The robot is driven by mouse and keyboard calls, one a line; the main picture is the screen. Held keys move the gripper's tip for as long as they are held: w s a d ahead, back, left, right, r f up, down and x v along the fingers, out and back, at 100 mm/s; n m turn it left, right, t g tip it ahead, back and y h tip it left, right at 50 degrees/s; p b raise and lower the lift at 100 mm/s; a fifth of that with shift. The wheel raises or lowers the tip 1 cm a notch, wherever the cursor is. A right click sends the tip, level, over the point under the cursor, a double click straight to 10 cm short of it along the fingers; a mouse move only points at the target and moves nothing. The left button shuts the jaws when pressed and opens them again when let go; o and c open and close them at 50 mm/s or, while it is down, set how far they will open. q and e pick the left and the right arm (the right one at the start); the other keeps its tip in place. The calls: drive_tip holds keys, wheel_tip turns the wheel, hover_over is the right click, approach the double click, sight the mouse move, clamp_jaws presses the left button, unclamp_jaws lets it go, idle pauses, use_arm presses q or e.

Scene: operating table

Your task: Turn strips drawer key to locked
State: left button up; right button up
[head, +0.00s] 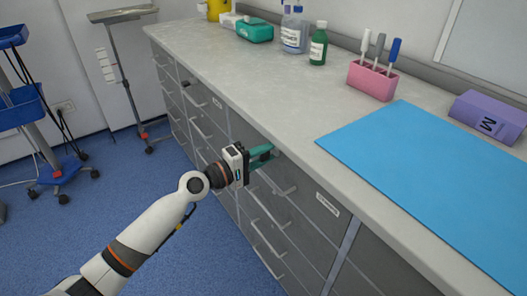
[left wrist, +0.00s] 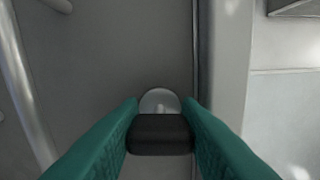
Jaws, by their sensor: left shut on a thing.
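My left gripper (head: 262,156) reaches the upper front of the grey drawer cabinet, just under the worktop edge. In the left wrist view its two green fingers (left wrist: 160,140) are shut on the black key head (left wrist: 160,135), one finger on each side. The key head lies crosswise in that view. Right behind it is the round silver lock face (left wrist: 160,101), set in the grey drawer front (left wrist: 120,60). In the head view the gripper hides the key and lock. I cannot read a lock mark. My right gripper is in neither view.
The worktop (head: 260,80) carries a blue mat (head: 430,170), a pink holder (head: 371,82), a purple box (head: 489,115) and bottles (head: 318,45). Drawer handles (head: 268,215) stick out around my arm. The blue floor (head: 130,200) to the left is largely clear.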

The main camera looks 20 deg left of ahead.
use_arm(q)
drive_tip(key=shift+n, duration=0.5)
drive_tip(key=o, duration=1)
